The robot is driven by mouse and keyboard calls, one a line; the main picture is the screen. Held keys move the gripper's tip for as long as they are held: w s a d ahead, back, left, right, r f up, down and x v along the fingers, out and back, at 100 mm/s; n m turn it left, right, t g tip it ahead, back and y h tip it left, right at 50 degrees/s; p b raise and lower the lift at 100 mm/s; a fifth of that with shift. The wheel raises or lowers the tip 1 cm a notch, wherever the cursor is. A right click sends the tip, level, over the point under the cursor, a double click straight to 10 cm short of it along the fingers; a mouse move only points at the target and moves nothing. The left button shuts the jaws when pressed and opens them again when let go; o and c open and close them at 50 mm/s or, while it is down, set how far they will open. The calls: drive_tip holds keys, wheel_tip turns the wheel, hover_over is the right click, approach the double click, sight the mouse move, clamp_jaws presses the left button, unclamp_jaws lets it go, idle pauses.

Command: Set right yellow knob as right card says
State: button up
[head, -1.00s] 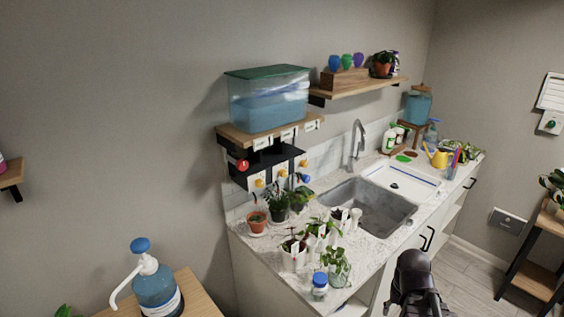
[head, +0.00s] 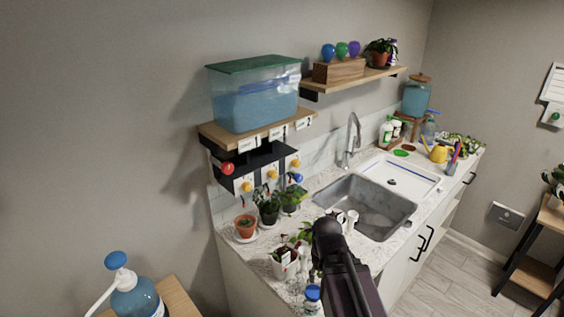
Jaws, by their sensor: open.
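The right yellow knob (head: 296,162) is on the right of a row of three yellow knobs on the black panel under the tank shelf. Its pointer direction is too small to read. The right card (head: 302,122) is a small white tag on the shelf's front edge; its marking is not legible. My gripper (head: 327,228) shows dark over the counter, in front of the sink and below and right of the knobs. It is apart from them, holds nothing I can see, and its fingertips are hidden from this angle.
Potted plants (head: 268,205) stand on the counter just below the knobs. A red knob (head: 227,168) and a blue knob (head: 297,178) are near the yellow ones. A tank (head: 255,100) sits on the shelf above. A blue pump bottle (head: 135,295) stands at lower left.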

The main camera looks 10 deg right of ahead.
drive_tip(key=shift+w, duration=0.35)
drive_tip(key=shift+a, duration=0.1)
